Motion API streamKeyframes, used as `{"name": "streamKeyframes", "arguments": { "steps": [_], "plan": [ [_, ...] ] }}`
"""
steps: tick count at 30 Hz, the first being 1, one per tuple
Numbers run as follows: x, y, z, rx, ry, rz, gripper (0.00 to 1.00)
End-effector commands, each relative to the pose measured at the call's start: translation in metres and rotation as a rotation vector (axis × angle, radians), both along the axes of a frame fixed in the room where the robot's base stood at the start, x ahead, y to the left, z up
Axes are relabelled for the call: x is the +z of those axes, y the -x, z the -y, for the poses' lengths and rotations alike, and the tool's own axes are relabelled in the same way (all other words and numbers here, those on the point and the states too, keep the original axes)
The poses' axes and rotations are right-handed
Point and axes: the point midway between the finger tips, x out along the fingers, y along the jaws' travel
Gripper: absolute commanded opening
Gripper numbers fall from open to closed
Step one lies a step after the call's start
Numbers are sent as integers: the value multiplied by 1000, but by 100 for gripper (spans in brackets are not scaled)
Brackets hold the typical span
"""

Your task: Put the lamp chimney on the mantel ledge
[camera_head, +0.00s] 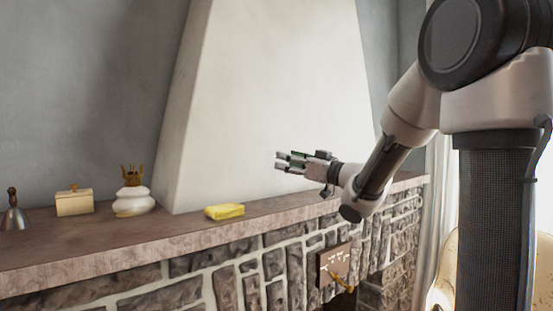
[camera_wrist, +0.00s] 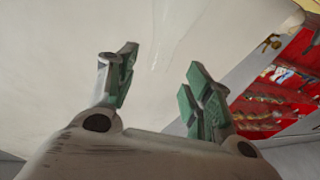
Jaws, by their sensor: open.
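The mantel ledge (camera_head: 300,206) is a brown stone-like shelf running across the head view above a stone fireplace front. I cannot make out a lamp chimney in either view. A white lamp base with a brass burner (camera_head: 133,193) stands on the ledge at left, with no glass visible on it. My gripper (camera_head: 281,161) is in the air above the ledge, in front of the pale chimney breast, pointing left. In the wrist view my gripper (camera_wrist: 160,78) has its green-padded fingers apart, with nothing between them.
A bell with a wooden handle (camera_head: 13,214), a cream lidded box (camera_head: 74,202) and a yellow folded cloth or sponge (camera_head: 224,211) sit on the ledge. The ledge right of the yellow thing looks clear. A red panel with small items (camera_wrist: 285,95) shows in the wrist view.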

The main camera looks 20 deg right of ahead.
Motion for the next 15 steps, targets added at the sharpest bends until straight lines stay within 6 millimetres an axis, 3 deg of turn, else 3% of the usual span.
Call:
{"name": "streamKeyframes", "arguments": {
  "steps": [6,15],
  "plan": [
    [-6,30,21,-2,1,0,51],
    [-7,38,29,-29,17,-9,51]
  ]
}}
